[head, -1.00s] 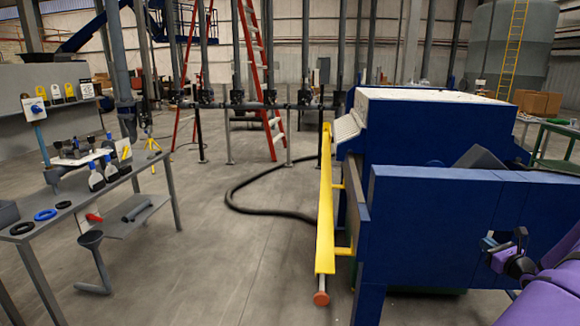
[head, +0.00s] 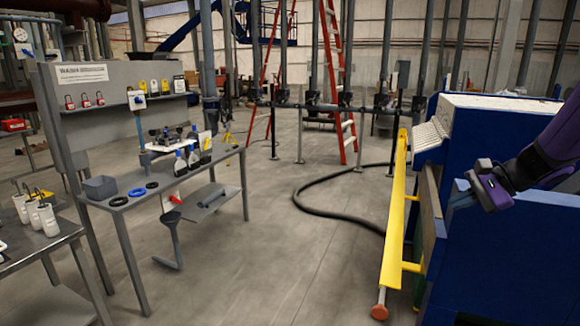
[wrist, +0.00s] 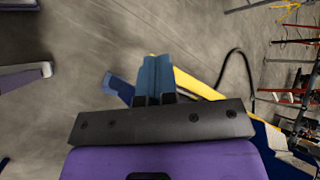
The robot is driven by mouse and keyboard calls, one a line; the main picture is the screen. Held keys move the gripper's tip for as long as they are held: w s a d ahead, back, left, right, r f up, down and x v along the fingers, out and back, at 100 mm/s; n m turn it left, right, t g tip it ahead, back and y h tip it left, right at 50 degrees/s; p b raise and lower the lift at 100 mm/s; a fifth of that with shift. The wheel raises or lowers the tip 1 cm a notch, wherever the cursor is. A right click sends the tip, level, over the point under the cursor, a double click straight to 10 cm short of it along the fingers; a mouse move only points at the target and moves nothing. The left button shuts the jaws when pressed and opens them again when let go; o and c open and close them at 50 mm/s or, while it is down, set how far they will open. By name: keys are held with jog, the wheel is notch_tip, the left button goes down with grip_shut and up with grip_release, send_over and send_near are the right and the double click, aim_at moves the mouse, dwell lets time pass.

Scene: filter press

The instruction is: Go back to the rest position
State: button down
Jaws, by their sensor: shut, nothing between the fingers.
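My gripper (head: 462,197) is at the right of the head view, at the end of my purple arm, in front of the blue filter press (head: 490,255). In the wrist view, its two blue-grey fingers (wrist: 155,76) are together, with nothing seen between them. They point over the grey floor, with part of the yellow bar behind them. I cannot tell how far the gripper is from the press.
A yellow bar (head: 395,215) with an orange end runs along the press's left side. A black hose (head: 300,200) curves on the floor. A grey workbench (head: 135,185) with bottles and rings stands left.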

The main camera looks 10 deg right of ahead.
jog(key=s+a+r+n+h, duration=0.4)
jog(key=s+a+n, duration=0.3)
jog(key=s, duration=0.3)
jog(key=s+a+r+n+h, duration=0.4)
jog(key=s+a+r+n, duration=0.2)
jog(key=s, duration=0.5)
jog(key=a+n, duration=0.1)
jog(key=a, duration=0.1)
jog(key=shift+a+n+g, duration=0.3)
jog(key=shift+a, duration=0.1)
